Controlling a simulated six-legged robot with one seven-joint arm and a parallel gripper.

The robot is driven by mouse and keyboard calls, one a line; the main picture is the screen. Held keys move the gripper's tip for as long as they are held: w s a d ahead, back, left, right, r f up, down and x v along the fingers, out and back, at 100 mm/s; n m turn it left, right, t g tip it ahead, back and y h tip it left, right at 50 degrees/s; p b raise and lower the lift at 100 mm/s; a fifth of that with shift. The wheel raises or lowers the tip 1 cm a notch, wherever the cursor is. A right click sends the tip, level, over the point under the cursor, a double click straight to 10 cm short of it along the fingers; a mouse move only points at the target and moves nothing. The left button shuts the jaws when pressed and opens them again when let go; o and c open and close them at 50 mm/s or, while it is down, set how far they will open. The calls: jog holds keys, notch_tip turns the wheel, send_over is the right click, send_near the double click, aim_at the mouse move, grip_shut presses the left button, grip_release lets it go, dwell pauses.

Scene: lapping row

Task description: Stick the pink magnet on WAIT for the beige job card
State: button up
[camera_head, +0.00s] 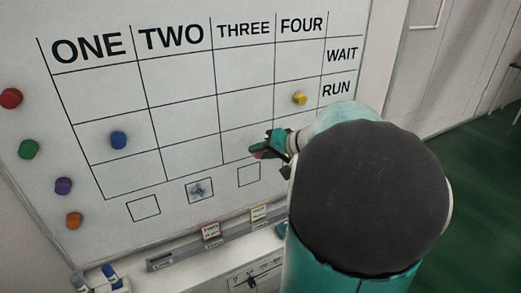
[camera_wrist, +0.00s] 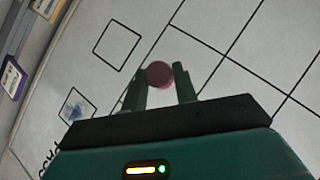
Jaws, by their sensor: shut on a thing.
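My gripper (camera_head: 262,150) is in front of the lower part of the board, by the bottom row of column THREE. In the wrist view its two green fingers (camera_wrist: 160,86) are shut on the pink magnet (camera_wrist: 159,73), which shows dark pink at the fingertips. I cannot tell if it touches the board. The WAIT label (camera_head: 342,54) marks the upper row at the grid's right side, above RUN (camera_head: 336,88). Small cards stand on the ledge below: one with a red edge (camera_head: 211,231) and one orange-beige (camera_head: 258,214). Which is the beige job card is unclear.
A blue magnet (camera_head: 118,140) is under ONE and a yellow magnet (camera_head: 299,98) under FOUR. Red (camera_head: 11,98), green (camera_head: 28,149), purple (camera_head: 64,186) and orange (camera_head: 74,220) magnets line the left side. Pens (camera_head: 109,272) lie lower left. My arm covers the grid's lower right.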

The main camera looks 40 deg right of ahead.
jog(key=s, duration=0.1)
jog(key=s+a, duration=0.1)
jog(key=s, duration=0.2)
jog(key=shift+s+a, duration=0.25)
jog(key=shift+s, duration=0.05)
dwell(1.5)
send_near(242, 73)
jog(key=s+a+f, duration=0.3)
jog(key=s+a, duration=0.1)
jog(key=shift+w+d, duration=0.5)
jog(key=shift+w, duration=0.9)
jog(key=shift+w+d, duration=0.45)
jog(key=shift+w, duration=1)
jog(key=shift+w+d, duration=0.5)
jog(key=shift+w, duration=0.9)
